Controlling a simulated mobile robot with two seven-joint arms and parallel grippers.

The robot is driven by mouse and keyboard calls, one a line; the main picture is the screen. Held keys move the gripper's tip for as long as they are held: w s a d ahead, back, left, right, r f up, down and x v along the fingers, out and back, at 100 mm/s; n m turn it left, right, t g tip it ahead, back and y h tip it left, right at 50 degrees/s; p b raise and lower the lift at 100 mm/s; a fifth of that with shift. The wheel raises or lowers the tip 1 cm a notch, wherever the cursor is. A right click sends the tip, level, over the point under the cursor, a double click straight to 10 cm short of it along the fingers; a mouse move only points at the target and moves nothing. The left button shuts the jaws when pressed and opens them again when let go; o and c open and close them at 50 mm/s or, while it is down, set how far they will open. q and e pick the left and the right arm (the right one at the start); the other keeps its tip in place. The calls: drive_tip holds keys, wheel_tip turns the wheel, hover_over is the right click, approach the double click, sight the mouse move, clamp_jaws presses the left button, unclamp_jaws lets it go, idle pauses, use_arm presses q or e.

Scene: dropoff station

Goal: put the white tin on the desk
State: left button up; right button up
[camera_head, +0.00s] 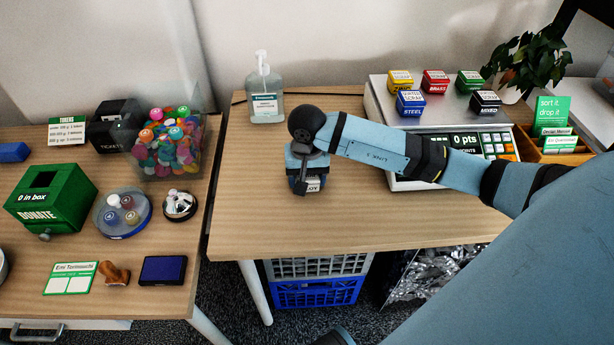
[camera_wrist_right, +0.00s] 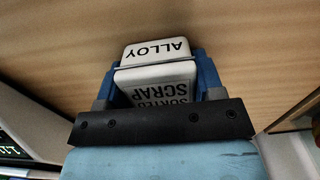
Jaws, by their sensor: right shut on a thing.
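The white tin (camera_wrist_right: 152,80), marked ALLOY and SORTED SCRAP, is between the fingers of my right gripper (camera_wrist_right: 157,82) in the right wrist view. The gripper is shut on it. In the head view my right gripper (camera_head: 307,165) points down over the left part of the right-hand wooden desk (camera_head: 390,222), and a little of the white tin (camera_head: 314,185) shows beneath it. The rest of the tin is hidden by the gripper and wrist. Whether the tin touches the desk top I cannot tell. My left gripper is not in view.
A sanitizer bottle (camera_head: 265,95) stands behind the gripper. A scale (camera_head: 384,99) carries several coloured tins, including a blue STEEL tin (camera_head: 411,103). The desk's front left is clear. A gap separates it from the left table (camera_head: 128,204), which holds a green donation box (camera_head: 52,200).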

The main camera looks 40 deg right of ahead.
drive_tip(key=o, duration=1)
drive_tip(key=shift+o, duration=0.2)
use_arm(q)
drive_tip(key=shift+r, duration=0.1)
use_arm(e)
drive_tip(key=shift+r+p, duration=0.25)
drive_tip(key=shift+p, duration=0.15)
wheel_tip(320, 180, up, 11)
drive_tip(key=shift+f+p, duration=0.2)
drive_tip(key=shift+p, duration=0.45)
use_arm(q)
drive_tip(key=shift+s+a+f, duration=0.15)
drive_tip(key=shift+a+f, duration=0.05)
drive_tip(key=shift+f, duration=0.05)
use_arm(e)
drive_tip(key=shift+r, duration=0.55)
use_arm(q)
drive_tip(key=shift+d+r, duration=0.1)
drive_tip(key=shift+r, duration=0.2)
